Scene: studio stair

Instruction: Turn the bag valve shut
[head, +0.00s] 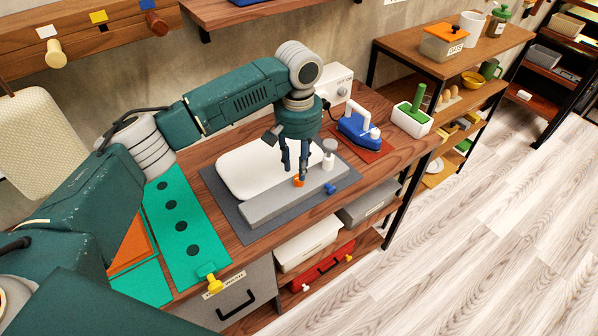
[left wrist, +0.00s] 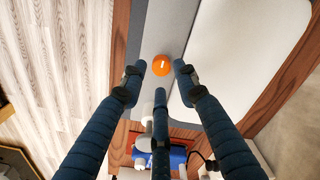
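The bag valve appears as a small orange knob with a white mark, on a grey bar (head: 262,208) in front of a white bag (head: 245,168). In the head view the orange knob (head: 298,182) is partly covered by my fingers. In the left wrist view the orange knob (left wrist: 162,65) shows between the tips of my fingers, with gaps on both sides. My left gripper (head: 294,174) points down over the knob; its fingers are spread and hold nothing. Whether the tips are level with the knob or above it is hard to tell. My right gripper is not in view.
A grey-white post (head: 329,152) and a small blue piece (head: 330,188) are close to the valve. A blue iron-like tool (head: 357,127) stands on a red mat to the right. A green mat (head: 178,222) with dark discs lies to the left.

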